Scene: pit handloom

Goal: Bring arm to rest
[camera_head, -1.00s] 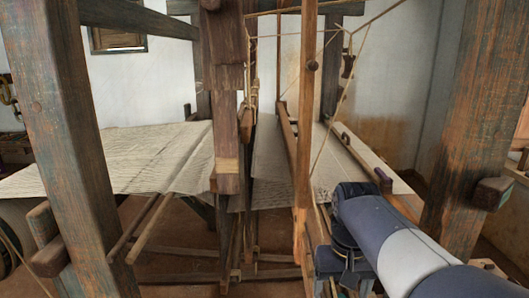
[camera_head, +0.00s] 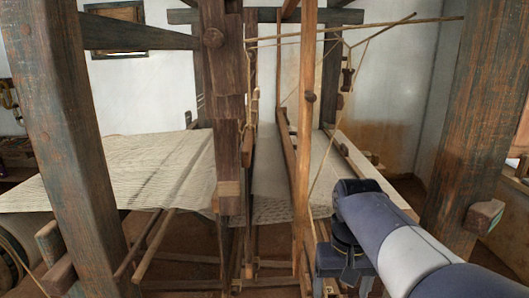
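My arm reaches in from the lower right of the head view, in front of the loom. Its grey and white links end near the loom's right side, and a dark joint hangs below the end. My gripper's fingers do not show in this view. The loom's woven cloth (camera_head: 110,172) stretches across the left and middle, and more of it lies behind the upright wooden bars (camera_head: 305,140). I cannot tell whether my arm touches the loom.
Cords (camera_head: 335,125) and a thin horizontal stick (camera_head: 400,28) hang above the cloth. A white wall (camera_head: 150,85) with a small window (camera_head: 114,29) is behind.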

